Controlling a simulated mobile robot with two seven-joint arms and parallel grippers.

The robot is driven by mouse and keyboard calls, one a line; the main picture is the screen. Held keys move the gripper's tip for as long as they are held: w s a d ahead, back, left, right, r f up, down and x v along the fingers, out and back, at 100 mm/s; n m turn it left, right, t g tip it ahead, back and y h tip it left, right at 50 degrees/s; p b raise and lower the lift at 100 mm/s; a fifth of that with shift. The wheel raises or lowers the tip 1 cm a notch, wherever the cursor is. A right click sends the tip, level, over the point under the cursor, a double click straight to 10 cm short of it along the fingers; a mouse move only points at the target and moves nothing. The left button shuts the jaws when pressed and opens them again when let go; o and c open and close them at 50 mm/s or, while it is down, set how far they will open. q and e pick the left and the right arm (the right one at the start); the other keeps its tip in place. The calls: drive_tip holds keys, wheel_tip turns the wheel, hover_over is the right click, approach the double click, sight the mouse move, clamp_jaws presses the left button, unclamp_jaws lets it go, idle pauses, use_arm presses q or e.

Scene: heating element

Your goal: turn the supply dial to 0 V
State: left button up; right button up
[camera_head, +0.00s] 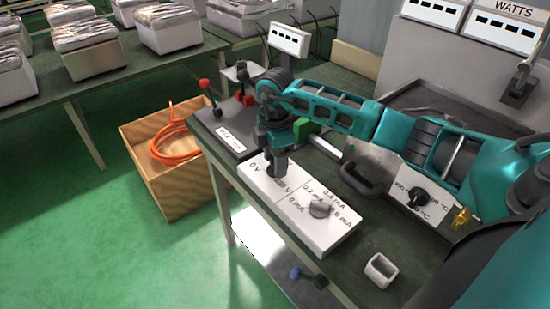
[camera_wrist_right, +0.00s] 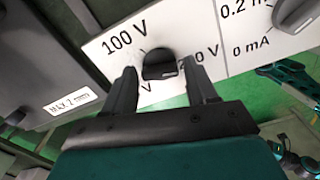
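The supply dial is a black knob (camera_wrist_right: 158,63) on a white panel (camera_wrist_right: 105,50), seen in the right wrist view. Labels read 100 V, a partly covered 200 V, and another "V" label mostly behind the left finger. I cannot read the dial's pointer clearly. My right gripper (camera_wrist_right: 160,78) is open, its two fingers on either side of the knob; I cannot tell if they touch it. In the head view my right gripper (camera_head: 280,166) points down over the panel (camera_head: 262,187) near the 0 V mark and hides the dial. My left gripper is not in view.
On the same panel stands a grey mA dial (camera_head: 320,208). A black temperature dial (camera_head: 418,197), a black handle (camera_head: 362,180) and a small white open box (camera_head: 381,270) are nearby. A wooden crate (camera_head: 182,190) with an orange cable stands on the floor left of the table.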

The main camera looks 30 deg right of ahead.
drive_tip(key=c, duration=0.8)
drive_tip(key=shift+n, duration=0.3)
